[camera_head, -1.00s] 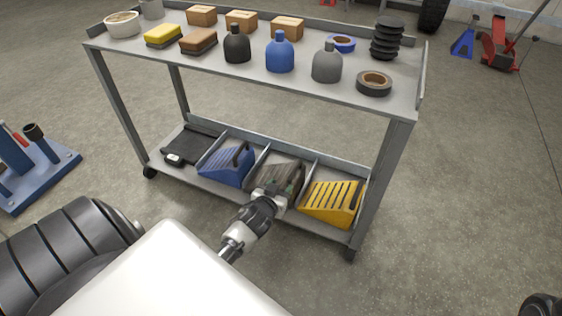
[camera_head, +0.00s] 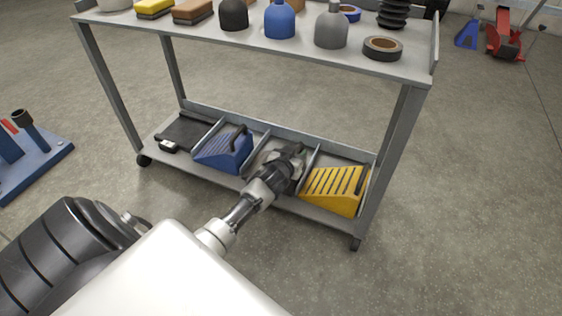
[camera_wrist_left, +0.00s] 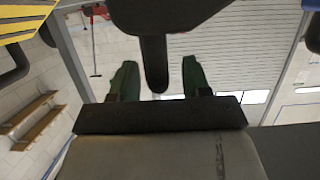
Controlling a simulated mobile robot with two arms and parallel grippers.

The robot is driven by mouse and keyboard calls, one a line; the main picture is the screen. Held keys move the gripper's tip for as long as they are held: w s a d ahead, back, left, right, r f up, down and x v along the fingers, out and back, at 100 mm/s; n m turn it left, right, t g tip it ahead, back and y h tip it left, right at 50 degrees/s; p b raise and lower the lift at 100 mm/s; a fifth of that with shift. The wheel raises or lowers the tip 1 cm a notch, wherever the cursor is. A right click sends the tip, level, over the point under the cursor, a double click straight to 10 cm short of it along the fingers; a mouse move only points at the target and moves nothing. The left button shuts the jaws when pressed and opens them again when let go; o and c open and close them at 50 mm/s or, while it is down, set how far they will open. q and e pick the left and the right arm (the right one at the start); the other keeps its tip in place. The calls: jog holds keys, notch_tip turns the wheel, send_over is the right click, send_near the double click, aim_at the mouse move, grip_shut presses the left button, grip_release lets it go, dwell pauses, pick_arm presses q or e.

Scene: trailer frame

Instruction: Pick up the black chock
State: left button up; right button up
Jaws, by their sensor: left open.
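The black chock (camera_wrist_left: 170,14) fills the top middle of the left wrist view, with its dark handle (camera_wrist_left: 154,64) running down between two green fingertips. My left gripper (camera_wrist_left: 159,80) is open, one finger on each side of the handle, with gaps showing on both sides. In the head view my left gripper (camera_head: 291,157) is at the middle compartment of the cart's lower shelf and hides most of the black chock there. My right gripper is not in view.
A blue chock (camera_head: 222,152) sits in the compartment to the left, and a yellow chock (camera_head: 335,190) to the right. Thin dividers stand between them. The cart's upper shelf (camera_head: 205,38) overhangs with bottles and tape. A flat black item (camera_head: 183,132) lies at far left.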

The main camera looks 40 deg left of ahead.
pick_arm(q)
jog(key=shift+w, duration=0.15)
grip_shut()
dwell(1.3)
